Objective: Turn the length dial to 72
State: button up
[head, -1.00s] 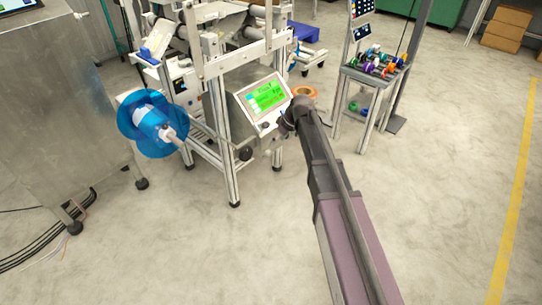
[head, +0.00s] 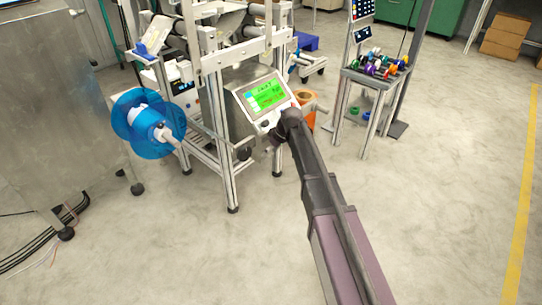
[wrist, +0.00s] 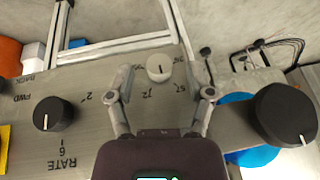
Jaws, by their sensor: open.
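A small white dial (wrist: 159,67) with a dark pointer line sits on a grey metal panel (wrist: 92,80) in the wrist view. Upside-down markings, one reading like 72, stand on the near side of the dial. Its name label is not visible, so I cannot confirm that it is the length dial. My gripper (wrist: 162,80) is open, with one finger on each side of the dial; contact is not clear. In the head view my gripper (head: 278,134) is at the lower front of the machine's control box (head: 262,98), which has a green screen. The dial is hidden there.
A black knob (wrist: 53,114) marked RATE is left of the dial and a larger black knob (wrist: 283,114) is right. In the head view a blue reel (head: 150,122) sticks out at left, and a rack of coloured spools (head: 375,66) stands at right. The right floor is clear.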

jog(key=shift+a+f, duration=0.1)
jog(key=shift+f, duration=0.1)
grip_shut()
jog(key=shift+d, duration=0.2)
jog(key=shift+a, duration=0.15)
